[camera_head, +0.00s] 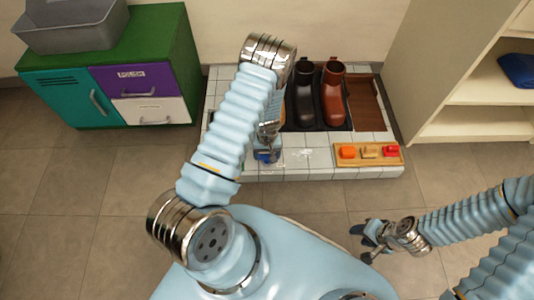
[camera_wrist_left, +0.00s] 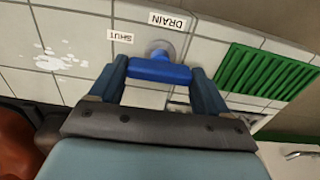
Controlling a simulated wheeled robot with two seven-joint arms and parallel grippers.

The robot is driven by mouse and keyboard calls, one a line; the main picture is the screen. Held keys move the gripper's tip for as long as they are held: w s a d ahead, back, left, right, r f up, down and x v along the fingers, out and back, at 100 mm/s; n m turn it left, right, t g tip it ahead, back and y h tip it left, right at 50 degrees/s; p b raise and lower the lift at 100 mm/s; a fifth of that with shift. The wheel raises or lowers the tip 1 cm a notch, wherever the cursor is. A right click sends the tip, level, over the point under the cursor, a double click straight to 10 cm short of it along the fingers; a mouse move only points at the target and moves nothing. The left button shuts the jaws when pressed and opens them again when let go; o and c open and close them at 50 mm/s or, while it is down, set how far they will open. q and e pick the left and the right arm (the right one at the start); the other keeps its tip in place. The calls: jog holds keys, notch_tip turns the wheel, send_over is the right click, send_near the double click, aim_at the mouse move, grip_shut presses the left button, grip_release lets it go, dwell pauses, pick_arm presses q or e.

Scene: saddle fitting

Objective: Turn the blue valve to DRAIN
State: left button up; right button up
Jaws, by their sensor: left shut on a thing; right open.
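The blue valve (camera_wrist_left: 160,70) is a bar handle on a round grey base, set in a white tiled surface. My left gripper (camera_wrist_left: 159,76) is shut on the handle, one finger at each end of it. The DRAIN label (camera_wrist_left: 167,21) and the SHUT label (camera_wrist_left: 120,36) appear upside down beside the base. I cannot tell which label the handle points to. In the head view the valve (camera_head: 264,156) is small and partly hidden by my left gripper (camera_head: 267,146). My right gripper (camera_head: 372,240) is open and empty above the floor.
Black and brown boots (camera_head: 334,95) stand behind on the tiled platform (camera_head: 300,158). A wooden board (camera_head: 368,154) with red and orange pieces lies at its front right. A green grate (camera_wrist_left: 265,70) is near the valve. A cabinet (camera_head: 120,75) stands left, shelves (camera_head: 475,90) right.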

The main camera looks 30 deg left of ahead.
pick_arm(q)
jog(key=shift+n, duration=0.3)
jog(key=n, duration=0.8)
jog(key=shift+n, duration=0.3)
jog(key=n, duration=0.4)
jog(key=shift+p, duration=0.3)
jog(key=shift+n+p, duration=0.35)
jog(key=shift+n, duration=2.05)
jog(key=o, duration=1)
